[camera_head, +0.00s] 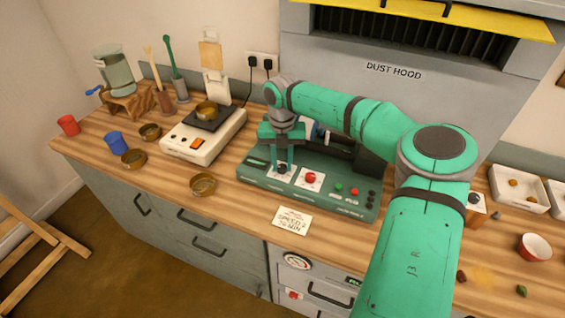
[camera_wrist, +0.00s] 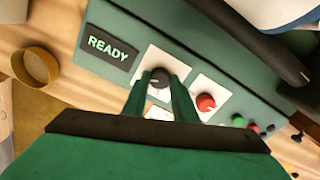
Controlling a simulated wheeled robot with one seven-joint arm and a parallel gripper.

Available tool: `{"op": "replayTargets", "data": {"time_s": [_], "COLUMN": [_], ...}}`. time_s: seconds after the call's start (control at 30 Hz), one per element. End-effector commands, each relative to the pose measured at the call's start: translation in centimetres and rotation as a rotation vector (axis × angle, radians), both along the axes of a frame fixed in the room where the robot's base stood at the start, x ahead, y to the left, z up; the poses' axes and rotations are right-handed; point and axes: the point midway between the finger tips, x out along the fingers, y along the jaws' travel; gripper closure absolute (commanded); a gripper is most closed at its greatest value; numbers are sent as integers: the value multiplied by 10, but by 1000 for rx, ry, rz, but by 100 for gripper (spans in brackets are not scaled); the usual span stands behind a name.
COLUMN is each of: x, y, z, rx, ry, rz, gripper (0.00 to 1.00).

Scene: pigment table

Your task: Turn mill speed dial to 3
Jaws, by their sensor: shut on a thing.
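The green mill (camera_head: 330,193) stands on the wooden bench under the dust hood. Its black speed dial (camera_wrist: 158,78) sits on a white plate, between a READY display (camera_wrist: 109,46) and a red knob (camera_wrist: 205,102). In the wrist view a small pale mark shows on the dial; I cannot read its setting. My gripper (camera_head: 283,168) points down over the front of the mill, shut on the black dial with one finger on each side. In the head view the fingers mostly hide the dial. The red knob (camera_head: 310,177) is just right of the fingers.
A handwritten card (camera_head: 292,220) lies in front of the mill. A white scale (camera_head: 203,137) with a brass dish stands to the left. My arm covers much of the right side.

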Motion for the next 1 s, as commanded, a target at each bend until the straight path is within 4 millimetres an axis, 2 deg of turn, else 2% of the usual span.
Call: {"op": "replayTargets", "data": {"time_s": [0.23,0.27,0.3,0.33,0.6,0.73,0.87,1.0], "x": [0,0,0,0,0,0,1,1], "y": [1,1,1,1,0,0,0,0], "z": [-1,-1,-1,-1,0,7,25,52], "rx": [1,1,1,1,1,0,1,0], "ry": [1,1,1,0,0,-2,-4,-3], "rz": [2,2,2,2,1,0,0,0], "gripper": [97,70,60,56,56,56,56,56]}}
